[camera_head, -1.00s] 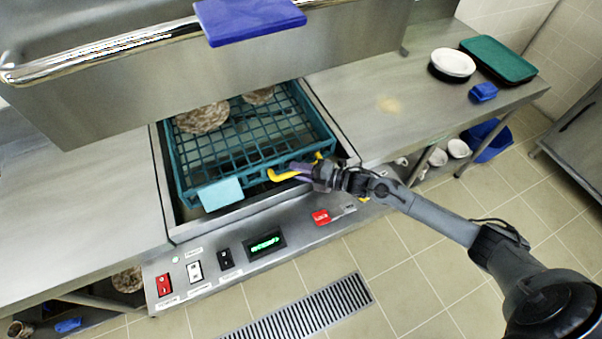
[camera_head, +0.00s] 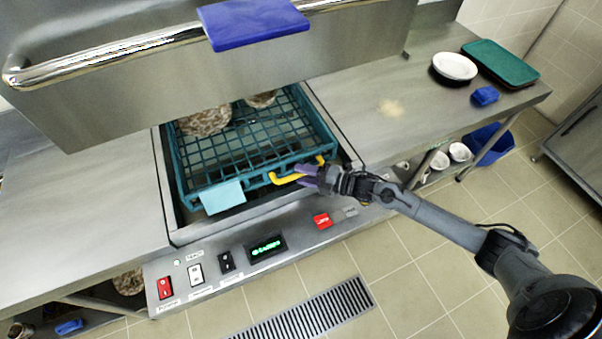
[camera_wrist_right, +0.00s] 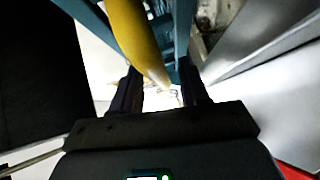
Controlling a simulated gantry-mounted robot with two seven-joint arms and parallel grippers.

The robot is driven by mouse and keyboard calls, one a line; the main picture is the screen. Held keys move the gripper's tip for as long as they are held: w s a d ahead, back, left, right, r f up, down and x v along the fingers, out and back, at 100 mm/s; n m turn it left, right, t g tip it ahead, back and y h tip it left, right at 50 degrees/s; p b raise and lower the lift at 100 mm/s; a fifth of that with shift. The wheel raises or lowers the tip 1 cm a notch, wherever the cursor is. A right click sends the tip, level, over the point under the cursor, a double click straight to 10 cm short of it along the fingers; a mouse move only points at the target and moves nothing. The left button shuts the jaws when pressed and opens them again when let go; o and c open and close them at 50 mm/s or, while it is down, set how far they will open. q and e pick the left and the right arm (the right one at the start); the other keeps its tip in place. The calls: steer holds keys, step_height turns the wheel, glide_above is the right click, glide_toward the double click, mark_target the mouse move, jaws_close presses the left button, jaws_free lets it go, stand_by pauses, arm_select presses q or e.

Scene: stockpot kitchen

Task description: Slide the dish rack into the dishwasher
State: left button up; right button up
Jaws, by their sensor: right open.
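The teal dish rack (camera_head: 262,139) sits in the dishwasher bay (camera_head: 163,205), under the raised steel hood (camera_head: 300,62). Brown-patterned dishes (camera_head: 205,121) lie in its back part. A yellow handle (camera_head: 288,178) is on the rack's front side, beside a light blue tag (camera_head: 222,196). My right gripper (camera_head: 308,176) is open at the right part of the yellow handle. In the right wrist view the handle (camera_wrist_right: 138,40) runs down toward the space between my open fingers (camera_wrist_right: 160,92); I cannot tell whether they touch it. My left gripper is not in view.
The control panel (camera_head: 215,262) with switches and a green display is below the bay. Steel counters flank it; the right one holds a white bowl (camera_head: 455,66), green trays (camera_head: 500,63) and a blue item (camera_head: 485,96). A blue cloth (camera_head: 252,22) hangs over the hood handle.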

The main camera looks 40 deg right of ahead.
steer(key=v, duration=0.9)
steer(key=shift+s+p, duration=0.3)
steer(key=shift+d, duration=0.15)
